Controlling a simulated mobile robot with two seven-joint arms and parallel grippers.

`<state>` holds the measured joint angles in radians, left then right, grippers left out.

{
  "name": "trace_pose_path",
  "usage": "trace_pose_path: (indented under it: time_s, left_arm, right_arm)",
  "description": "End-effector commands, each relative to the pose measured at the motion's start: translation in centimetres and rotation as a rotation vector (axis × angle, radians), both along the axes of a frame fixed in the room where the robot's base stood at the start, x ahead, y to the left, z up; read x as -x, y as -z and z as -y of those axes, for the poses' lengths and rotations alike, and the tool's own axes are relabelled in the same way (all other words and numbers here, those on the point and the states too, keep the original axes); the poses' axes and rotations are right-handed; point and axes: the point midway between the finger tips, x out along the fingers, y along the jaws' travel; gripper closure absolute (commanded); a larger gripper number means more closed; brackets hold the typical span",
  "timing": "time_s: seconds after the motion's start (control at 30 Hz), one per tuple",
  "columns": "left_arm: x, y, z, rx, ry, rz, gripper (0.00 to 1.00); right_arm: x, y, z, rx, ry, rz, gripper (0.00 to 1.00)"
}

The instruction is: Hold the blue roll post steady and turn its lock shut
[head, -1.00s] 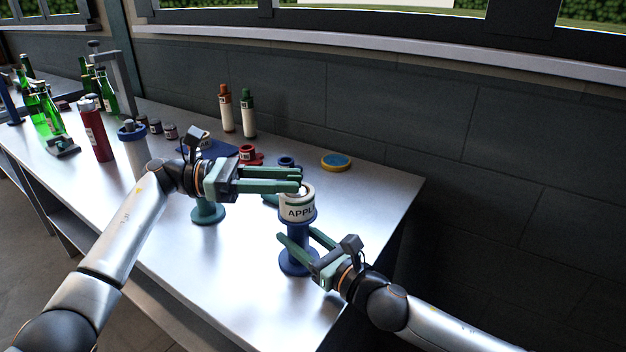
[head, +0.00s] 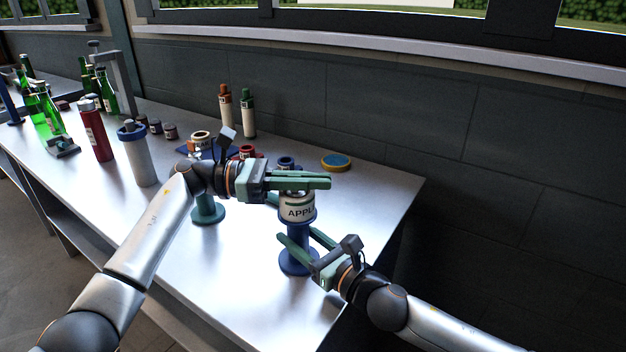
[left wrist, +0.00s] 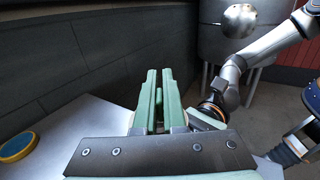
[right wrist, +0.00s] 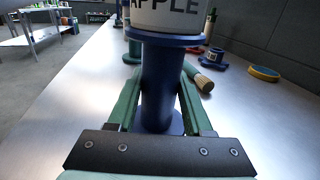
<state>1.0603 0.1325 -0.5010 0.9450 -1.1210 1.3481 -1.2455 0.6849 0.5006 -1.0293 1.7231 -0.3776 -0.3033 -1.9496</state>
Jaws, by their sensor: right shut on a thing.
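The blue roll post (head: 297,261) stands upright near the table's right edge, carrying a white roll (head: 297,213) labelled APPLE. It fills the middle of the right wrist view (right wrist: 162,85). My right gripper (right wrist: 160,80) is shut on the post's stem, below the flange, one finger on each side. My left gripper (head: 330,183) is just above the roll, its fingers reaching across to the right. In the left wrist view its fingers (left wrist: 159,72) are a narrow gap apart, with a small green piece between or below them. The lock is not clearly visible; the left gripper covers the roll's top.
A green post (head: 207,212) stands to the left. Bottles and a grey cylinder (head: 138,160) stand farther left. The front tabletop is clear.

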Motion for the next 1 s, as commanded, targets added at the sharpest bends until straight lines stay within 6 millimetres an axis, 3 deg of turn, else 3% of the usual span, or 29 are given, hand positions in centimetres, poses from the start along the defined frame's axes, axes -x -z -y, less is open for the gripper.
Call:
trace_pose_path:
  time_s: [0.67,1.0]
  left_arm:
    - [-0.01,0.04,-0.04,-0.003,-0.013,0.001,1.00]
    - [-0.55,0.19,-0.12,-0.007,-0.180,0.003,1.00]
  right_arm:
    - [-0.04,0.06,0.05,0.000,0.002,-0.001,1.00]
    - [-0.03,0.06,0.05,0.001,0.002,-0.001,1.00]
